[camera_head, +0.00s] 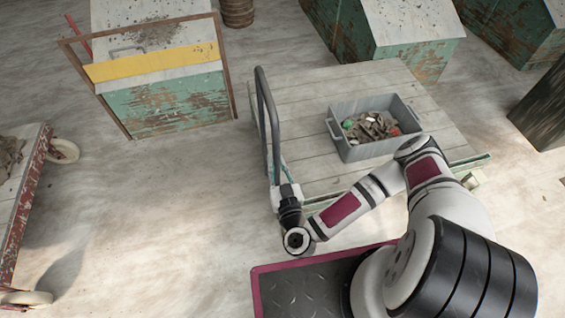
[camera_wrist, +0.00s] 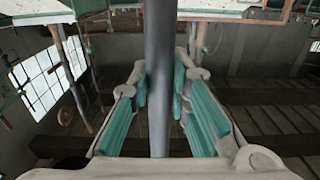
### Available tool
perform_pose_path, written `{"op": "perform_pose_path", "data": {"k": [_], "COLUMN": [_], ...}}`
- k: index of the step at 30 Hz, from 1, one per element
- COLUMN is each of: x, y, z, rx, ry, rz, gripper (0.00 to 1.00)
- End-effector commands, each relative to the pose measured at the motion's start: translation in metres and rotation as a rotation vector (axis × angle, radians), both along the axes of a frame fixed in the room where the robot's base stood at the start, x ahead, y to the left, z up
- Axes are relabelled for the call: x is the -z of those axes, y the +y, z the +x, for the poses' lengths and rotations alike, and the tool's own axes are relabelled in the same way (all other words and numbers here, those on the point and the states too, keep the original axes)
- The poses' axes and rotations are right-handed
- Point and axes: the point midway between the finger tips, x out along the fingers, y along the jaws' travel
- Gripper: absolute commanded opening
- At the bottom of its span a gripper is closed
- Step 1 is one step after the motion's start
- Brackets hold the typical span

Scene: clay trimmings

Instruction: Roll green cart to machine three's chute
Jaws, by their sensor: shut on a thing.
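The green cart (camera_head: 300,125) has a plank deck with a green edge and stands right of centre in the head view. Its grey tubular handle (camera_head: 265,100) rises at the deck's left side. My gripper (camera_head: 283,178) is shut on the handle's near upright. In the wrist view, the handle bar (camera_wrist: 159,50) runs between the teal-padded fingers of my gripper (camera_wrist: 160,85). A grey bin (camera_head: 372,150) with clay scraps and small red, green and white bits sits on the deck. No number or label shows which machine is three.
A worn green machine (camera_head: 165,105) with a yellow strip and brown frame stands at upper left. More green machines (camera_head: 410,45) stand behind the cart and at upper right. A dark block (camera_head: 545,110) is at right. A rusty red cart (camera_head: 30,185) is at left. Floor between the carts is clear.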

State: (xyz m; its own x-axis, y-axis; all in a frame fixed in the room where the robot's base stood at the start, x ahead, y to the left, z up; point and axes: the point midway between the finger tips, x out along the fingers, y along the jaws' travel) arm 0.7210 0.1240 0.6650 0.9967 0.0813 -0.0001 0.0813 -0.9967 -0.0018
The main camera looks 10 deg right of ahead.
Motion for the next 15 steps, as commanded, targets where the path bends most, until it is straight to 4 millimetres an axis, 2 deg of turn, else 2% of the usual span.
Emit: {"op": "perform_pose_path", "data": {"k": [8,15], "x": [-0.002,-0.002], "y": [-0.001,0.021], "z": [0.0,-0.001], "rx": [0.006,-0.004], "ry": [-0.005,-0.004], "rz": [0.001,0.002], "gripper": [0.0,0.0]}}
